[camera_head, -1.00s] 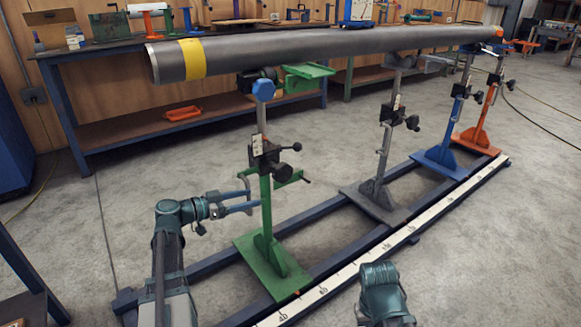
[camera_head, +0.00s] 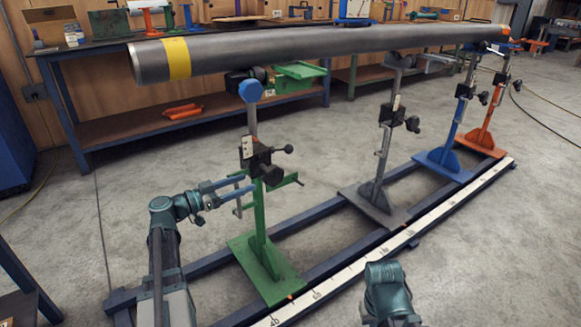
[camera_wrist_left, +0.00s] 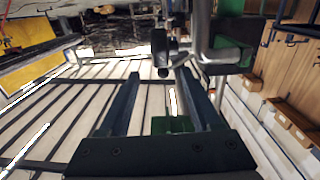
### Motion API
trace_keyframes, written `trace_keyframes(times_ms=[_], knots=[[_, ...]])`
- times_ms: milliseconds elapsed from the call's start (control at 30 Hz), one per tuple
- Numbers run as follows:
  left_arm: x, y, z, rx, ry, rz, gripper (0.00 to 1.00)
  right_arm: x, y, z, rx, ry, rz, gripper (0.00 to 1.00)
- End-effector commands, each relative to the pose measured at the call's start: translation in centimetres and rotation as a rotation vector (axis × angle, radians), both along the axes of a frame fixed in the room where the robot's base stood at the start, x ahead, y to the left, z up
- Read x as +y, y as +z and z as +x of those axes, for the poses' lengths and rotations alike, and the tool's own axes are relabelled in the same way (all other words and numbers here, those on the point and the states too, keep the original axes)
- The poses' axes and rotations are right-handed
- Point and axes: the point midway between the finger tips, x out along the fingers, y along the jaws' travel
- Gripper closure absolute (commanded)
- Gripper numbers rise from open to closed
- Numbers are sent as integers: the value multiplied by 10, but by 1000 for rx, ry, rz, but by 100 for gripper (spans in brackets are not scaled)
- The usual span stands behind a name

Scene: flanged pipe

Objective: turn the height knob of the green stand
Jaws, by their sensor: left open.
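The green stand (camera_head: 259,222) stands upright on the floor rails at the pipe's near end, its blue head under the flanged pipe (camera_head: 290,48). Its dark clamp block (camera_head: 255,158) carries a black ball-ended lever and a dark knob (camera_head: 271,174). My left gripper (camera_head: 247,183) is open beside the post, just below the block, fingers pointing at the stand. In the left wrist view a dark round-ended part (camera_wrist_left: 161,52) lies just beyond and between the open fingertips (camera_wrist_left: 158,74). A grey bar runs beside it. I cannot tell whether anything touches. My right gripper is out of view.
Grey (camera_head: 378,165), blue (camera_head: 452,125) and orange (camera_head: 487,118) stands follow along the rails. A white scale strip (camera_head: 340,272) runs on the near rail. A workbench (camera_head: 140,140) stands behind.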

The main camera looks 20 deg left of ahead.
Motion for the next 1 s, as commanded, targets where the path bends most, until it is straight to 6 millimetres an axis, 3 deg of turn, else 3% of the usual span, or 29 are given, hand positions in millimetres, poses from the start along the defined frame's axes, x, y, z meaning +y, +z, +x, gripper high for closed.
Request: trace_keyframes(times_ms=[433,1000], knots=[[-4,0,8,-3,1,0,35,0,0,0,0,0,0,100],[-68,0,91,-2,0,0,35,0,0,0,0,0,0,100]])
